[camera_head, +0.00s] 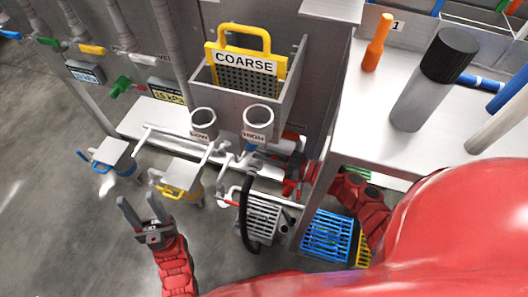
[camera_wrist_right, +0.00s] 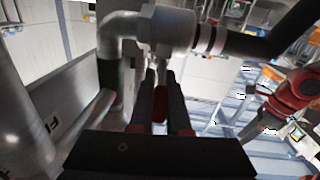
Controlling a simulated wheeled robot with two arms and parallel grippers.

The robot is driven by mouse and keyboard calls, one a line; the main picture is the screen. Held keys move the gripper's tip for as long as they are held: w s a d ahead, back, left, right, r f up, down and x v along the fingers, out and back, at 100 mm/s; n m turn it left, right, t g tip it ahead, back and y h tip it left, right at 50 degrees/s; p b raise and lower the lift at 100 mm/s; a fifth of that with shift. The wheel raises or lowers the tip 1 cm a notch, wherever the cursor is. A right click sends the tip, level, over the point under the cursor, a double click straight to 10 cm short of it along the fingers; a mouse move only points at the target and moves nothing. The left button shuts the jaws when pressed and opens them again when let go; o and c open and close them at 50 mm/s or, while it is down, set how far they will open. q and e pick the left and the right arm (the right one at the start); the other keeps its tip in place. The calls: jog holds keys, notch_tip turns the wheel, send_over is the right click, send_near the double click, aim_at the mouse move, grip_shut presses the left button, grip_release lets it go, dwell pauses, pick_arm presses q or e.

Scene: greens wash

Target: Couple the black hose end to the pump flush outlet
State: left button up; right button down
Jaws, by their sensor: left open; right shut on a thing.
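A black hose (camera_head: 245,215) hangs in a curve in front of a grey grate in the head view. In the right wrist view a black tube (camera_wrist_right: 285,35) runs from the right to a silver fitting (camera_wrist_right: 170,28) with dark rings; I cannot tell whether this is the pump flush outlet. My right gripper (camera_wrist_right: 160,98) is shut on a small red handle (camera_wrist_right: 159,105) just below that fitting. My left gripper (camera_head: 140,212) is open and empty, over the floor left of the hose.
A bin with a yellow COARSE screen (camera_head: 245,65) stands above LOW (camera_head: 203,122) and HIGH (camera_head: 257,122) pipe mouths. A blue crate (camera_head: 327,236) sits low on the right. The counter (camera_head: 375,130) holds a grey bottle (camera_head: 425,90) and an orange tool (camera_head: 377,45). The left floor is clear.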

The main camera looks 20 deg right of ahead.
jog(key=shift+s+a+t+h, duration=0.15)
jog(key=shift+t+h, duration=0.55)
jog(key=shift+t, duration=0.2)
jog(key=c, duration=0.9)
grip_release()
jog(key=shift+p+v, duration=1.35)
jog(key=shift+v, duration=7.4)
jog(key=shift+o, duration=0.3)
